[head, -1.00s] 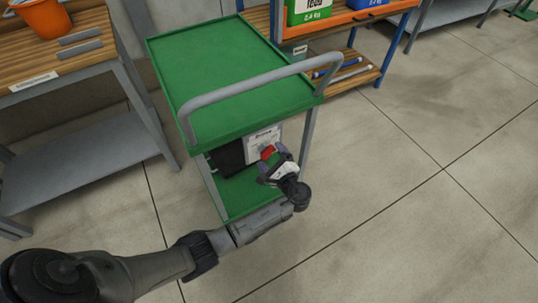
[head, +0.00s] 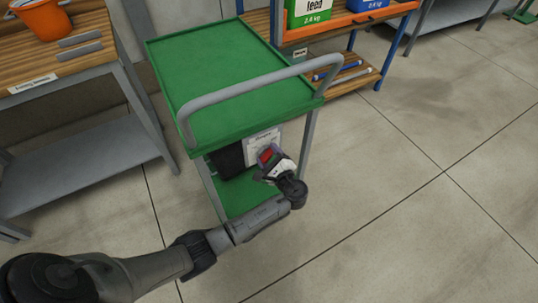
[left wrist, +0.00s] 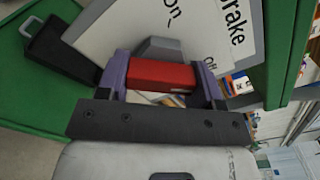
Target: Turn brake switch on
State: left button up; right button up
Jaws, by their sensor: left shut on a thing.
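The brake switch has a red handle (left wrist: 162,75) between the two purple fingers of my left gripper (left wrist: 165,80) in the left wrist view. The fingers are shut on it, one at each side. A grey piece stands just behind the handle. The white brake panel (left wrist: 110,35) behind it bears the words "Brake", "on" and "OF…", partly hidden. In the head view my left gripper (head: 269,158) is at this panel (head: 261,142), under the top of the green cart (head: 225,75). The fingers partly hide the switch there. My right gripper is not in view.
The cart's grey push handle (head: 250,88) arches above my left gripper. A black box (head: 229,160) is beside the panel. A workbench with an orange bucket (head: 42,20) stands at left, and a shelf (head: 352,75) behind. The floor at right is clear.

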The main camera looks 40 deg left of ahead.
pick_arm(q)
jog(key=shift+c, duration=0.9)
jog(key=shift+n, duration=0.3)
jog(key=n, duration=0.3)
jog(key=n+b, duration=0.2)
jog(key=n, duration=0.2)
jog(key=shift+n, duration=0.3)
jog(key=n+b, duration=0.1)
jog(key=n, duration=0.1)
jog(key=shift+n+b, duration=0.35)
jog(key=shift+n, duration=0.05)
jog(key=n+b, duration=0.2)
jog(key=n, duration=0.1)
jog(key=shift+r, duration=0.1)
jog(key=n+b, duration=0.2)
jog(key=n, duration=0.1)
jog(key=shift+r+b, duration=0.15)
jog(key=shift+b, duration=0.25)
jog(key=shift+r+n, duration=0.1)
jog(key=shift+n, duration=0.5)
jog(key=shift+b, duration=0.3)
